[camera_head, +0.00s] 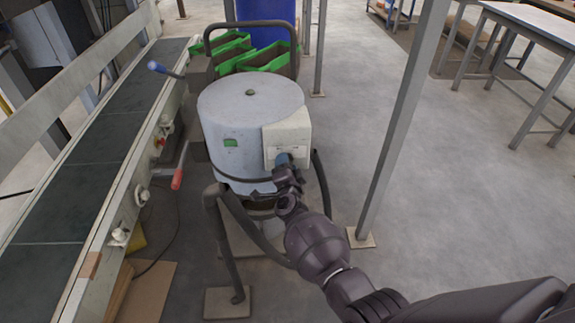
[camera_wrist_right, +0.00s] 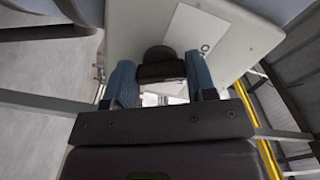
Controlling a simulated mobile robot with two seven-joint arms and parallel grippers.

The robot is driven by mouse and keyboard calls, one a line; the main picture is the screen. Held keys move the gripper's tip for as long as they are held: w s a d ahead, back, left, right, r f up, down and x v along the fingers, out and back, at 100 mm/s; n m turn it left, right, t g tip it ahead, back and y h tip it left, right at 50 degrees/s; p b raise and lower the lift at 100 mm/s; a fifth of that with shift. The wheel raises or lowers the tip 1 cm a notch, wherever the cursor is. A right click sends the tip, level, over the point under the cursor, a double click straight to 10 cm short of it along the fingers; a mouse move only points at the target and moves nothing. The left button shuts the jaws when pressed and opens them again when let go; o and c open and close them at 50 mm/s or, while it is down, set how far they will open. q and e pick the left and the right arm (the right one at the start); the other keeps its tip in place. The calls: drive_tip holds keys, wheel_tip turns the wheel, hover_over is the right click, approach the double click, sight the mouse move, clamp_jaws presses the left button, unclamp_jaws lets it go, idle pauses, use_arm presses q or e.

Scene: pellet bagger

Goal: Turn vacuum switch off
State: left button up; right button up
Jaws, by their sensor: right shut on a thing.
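The vacuum unit (camera_head: 245,115) is a pale grey drum with a black hoop handle, standing to the right of the conveyor in the head view. A cream switch box (camera_head: 287,130) is fixed to its right front side. In the right wrist view the box (camera_wrist_right: 215,45) carries a white label and a dark switch knob (camera_wrist_right: 161,66). My right gripper (camera_head: 285,163) is at the lower face of the box. In the wrist view its blue fingers (camera_wrist_right: 160,78) are on either side of the knob, shut on it. The gripper hides the knob in the head view. My left gripper is not in view.
The conveyor (camera_head: 95,150) runs along the left, with a red-handled lever (camera_head: 178,178) between it and the vacuum unit. A grey post (camera_head: 400,115) stands to the right of my right arm. Black hoses hang around the drum. Open floor lies farther right.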

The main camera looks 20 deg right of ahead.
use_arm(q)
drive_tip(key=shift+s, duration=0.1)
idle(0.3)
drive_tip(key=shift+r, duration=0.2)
use_arm(e)
drive_tip(key=o, duration=0.9)
drive_tip(key=shift+o, duration=0.2)
drive_tip(key=shift+s, duration=0.1)
use_arm(q)
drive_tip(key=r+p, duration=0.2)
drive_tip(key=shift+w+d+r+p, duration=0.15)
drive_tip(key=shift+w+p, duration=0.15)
drive_tip(key=shift+p, duration=0.1)
use_arm(e)
drive_tip(key=v, duration=1)
drive_tip(key=shift+s, duration=0.3)
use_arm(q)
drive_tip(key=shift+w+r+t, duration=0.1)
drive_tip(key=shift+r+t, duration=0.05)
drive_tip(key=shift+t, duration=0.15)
use_arm(e)
drive_tip(key=shift+a, duration=0.1)
